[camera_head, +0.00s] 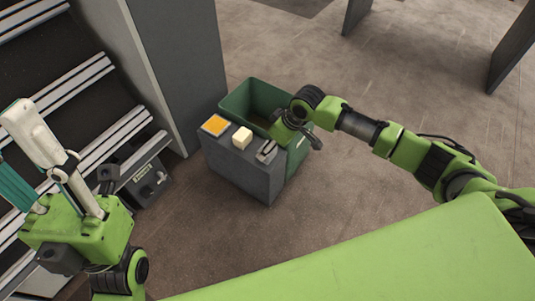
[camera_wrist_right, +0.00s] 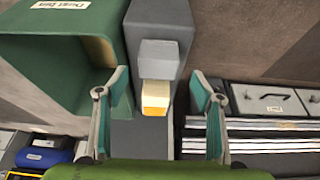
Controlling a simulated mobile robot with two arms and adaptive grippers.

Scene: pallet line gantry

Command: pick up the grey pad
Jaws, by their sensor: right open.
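The grey pad (camera_head: 267,151) lies on top of a dark grey stand (camera_head: 240,172), at the end nearest my right gripper. It also shows in the right wrist view (camera_wrist_right: 159,52) as a light grey block. Beside it on the stand are a cream block (camera_head: 242,138) and an orange pad (camera_head: 215,125). My right gripper (camera_head: 294,134) is open and empty, close to the grey pad; in its wrist view (camera_wrist_right: 159,78) the pad lies between the lines of the two fingers, beyond the tips. My left gripper (camera_head: 14,140) is raised at the far left, its fingers apart and empty.
A green dust bin (camera_head: 252,98) stands right behind the stand, also in the wrist view (camera_wrist_right: 72,62). A tall grey pillar (camera_head: 185,60) rises behind. Rails and a grey box (camera_head: 146,182) lie to the left. The brown floor to the right is open.

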